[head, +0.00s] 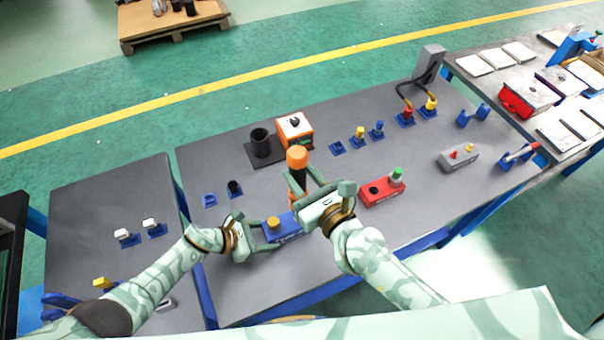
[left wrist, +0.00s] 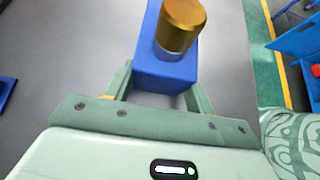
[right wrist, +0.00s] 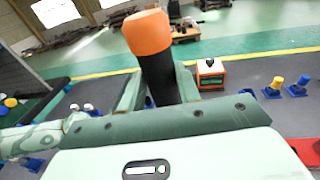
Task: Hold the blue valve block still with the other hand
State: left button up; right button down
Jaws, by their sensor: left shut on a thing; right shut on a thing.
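The blue valve block (head: 290,233) sits on the grey table near its front edge, with a brass cylinder (head: 273,222) upright on top. In the left wrist view the block (left wrist: 165,76) lies between the two fingers. My left gripper (head: 264,233) is shut on the block from the left. My right gripper (head: 308,189) is shut on a dark, upright tool with an orange top (head: 297,157), above and behind the block. This tool (right wrist: 158,75) also stands between the fingers in the right wrist view. Its lower end is hidden.
An orange box (head: 296,131) and a black cup (head: 260,142) stand behind the tool. A red block (head: 382,191) with a green knob is to the right. Small blue holders with plugs line the back. A grey block (head: 457,159) stands farther right. The table's left front is mostly clear.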

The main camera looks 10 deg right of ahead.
aim_at(303, 168)
jog(key=shift+f, duration=0.9)
dwell(3.4)
jog(key=shift+r, duration=2.65)
pick_arm(q)
jog(key=o, duration=1.2)
jog(key=shift+o, duration=0.2)
jog(key=shift+a, duration=0.1)
jog(key=v, duration=1.2)
